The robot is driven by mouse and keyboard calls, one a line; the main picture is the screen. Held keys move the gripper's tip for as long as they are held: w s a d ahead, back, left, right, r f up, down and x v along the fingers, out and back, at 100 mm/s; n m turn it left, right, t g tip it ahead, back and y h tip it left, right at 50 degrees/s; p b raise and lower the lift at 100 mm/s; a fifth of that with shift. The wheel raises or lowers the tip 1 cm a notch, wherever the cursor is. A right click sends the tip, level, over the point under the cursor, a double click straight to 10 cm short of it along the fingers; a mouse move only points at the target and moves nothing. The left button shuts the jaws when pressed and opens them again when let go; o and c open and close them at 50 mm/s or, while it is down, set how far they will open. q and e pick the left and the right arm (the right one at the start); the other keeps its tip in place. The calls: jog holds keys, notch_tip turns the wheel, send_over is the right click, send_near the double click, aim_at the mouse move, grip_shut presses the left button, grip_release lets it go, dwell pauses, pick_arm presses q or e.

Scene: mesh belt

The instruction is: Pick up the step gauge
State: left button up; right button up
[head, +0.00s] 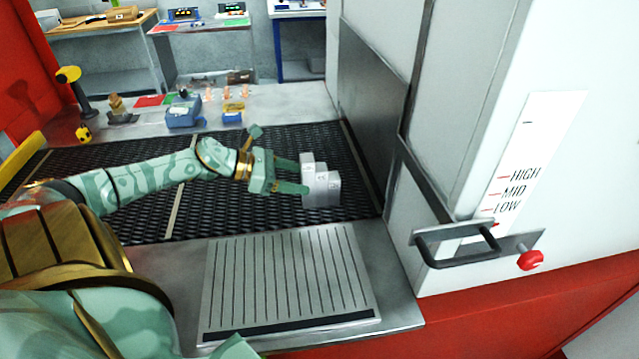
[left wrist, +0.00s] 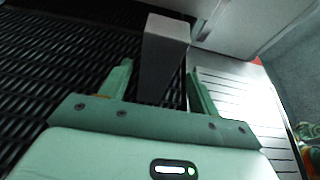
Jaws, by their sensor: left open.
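The step gauge (head: 320,185) is a light grey metal block with stepped tops. It stands upright on the dark mesh belt, close to the machine's opening, in the head view. My left gripper (head: 303,177) reaches in from the left, with its green fingers open at the gauge's left side. In the left wrist view, the gauge (left wrist: 166,32) rises between the two open fingers of the left gripper (left wrist: 160,70), and gaps show beside it. I cannot tell whether either finger touches it.
The mesh belt (head: 240,215) runs under the arm. A grooved metal plate (head: 285,275) lies in front of it. The white machine wall (head: 375,110) stands close on the right, with a handle (head: 470,250) lower down. A blue box (head: 184,115) and small items sit behind the belt.

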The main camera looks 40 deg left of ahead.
aim_at(318, 183)
pick_arm(q)
jog(key=shift+w+d+f, duration=0.2)
jog(key=shift+w+d, duration=0.15)
jog(key=shift+w, duration=0.05)
jog(key=x, duration=0.1)
jog(key=b+x, duration=0.1)
jog(key=x, duration=0.2)
jog(key=shift+w+a+f, duration=0.2)
jog(key=shift+a+f, duration=0.05)
jog(key=shift+f, duration=0.1)
jog(key=shift+w+d+f, duration=0.15)
jog(key=shift+w+d, duration=0.1)
jog(key=shift+w, duration=0.1)
jog(key=shift+s, duration=0.1)
grip_shut()
